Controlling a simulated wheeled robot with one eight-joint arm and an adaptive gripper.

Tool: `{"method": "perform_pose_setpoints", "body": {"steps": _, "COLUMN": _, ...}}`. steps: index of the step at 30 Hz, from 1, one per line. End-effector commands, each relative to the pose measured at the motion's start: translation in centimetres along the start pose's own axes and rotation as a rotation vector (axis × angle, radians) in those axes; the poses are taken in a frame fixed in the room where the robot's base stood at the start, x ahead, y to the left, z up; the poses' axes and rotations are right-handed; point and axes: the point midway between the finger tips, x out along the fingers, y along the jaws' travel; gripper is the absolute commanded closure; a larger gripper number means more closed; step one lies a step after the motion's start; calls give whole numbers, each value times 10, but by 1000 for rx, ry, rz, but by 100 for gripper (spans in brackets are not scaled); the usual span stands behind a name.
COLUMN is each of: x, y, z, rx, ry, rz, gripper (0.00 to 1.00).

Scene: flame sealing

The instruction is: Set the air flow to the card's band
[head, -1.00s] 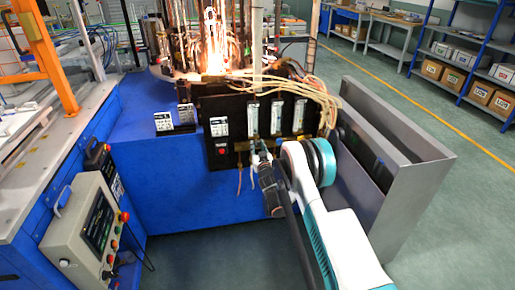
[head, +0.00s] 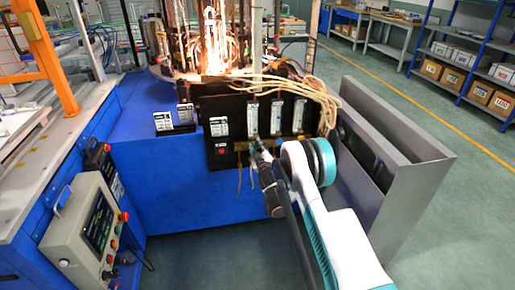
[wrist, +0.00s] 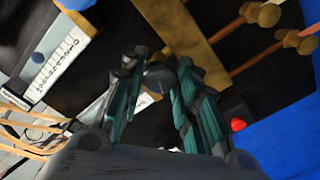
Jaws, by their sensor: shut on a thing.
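A black panel carries three upright flow meters with white scales: left (head: 253,119), middle (head: 276,118) and right (head: 299,115). A white printed card (head: 219,127) is on the panel left of them. My gripper (head: 257,148) is at the panel's lower edge, below the left flow meter. In the wrist view its two fingers (wrist: 160,85) are closed around a dark knob (wrist: 160,73), partly hidden between them. A flow meter scale (wrist: 57,65) shows at upper left there. The reading inside the tubes is too small to tell.
Two more printed cards, left (head: 163,122) and right (head: 186,114), stand on the blue bench (head: 185,195). A red button (head: 222,151) is left of my gripper. Pale hoses (head: 300,88) run over the panel. A grey metal bin (head: 400,185) stands right of my arm.

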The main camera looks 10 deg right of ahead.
Motion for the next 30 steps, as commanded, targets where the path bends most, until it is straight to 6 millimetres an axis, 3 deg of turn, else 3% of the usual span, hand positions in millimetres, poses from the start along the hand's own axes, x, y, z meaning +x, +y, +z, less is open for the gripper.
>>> {"method": "perform_pose_setpoints", "body": {"steps": 12, "x": 0, "y": 0, "z": 0, "rx": -215, "ry": 0, "rz": 0, "gripper": 95}}
{"method": "perform_pose_setpoints", "body": {"steps": 30, "x": -1, "y": -1, "z": 0, "rx": -253, "ry": 0, "rz": -1, "gripper": 95}}
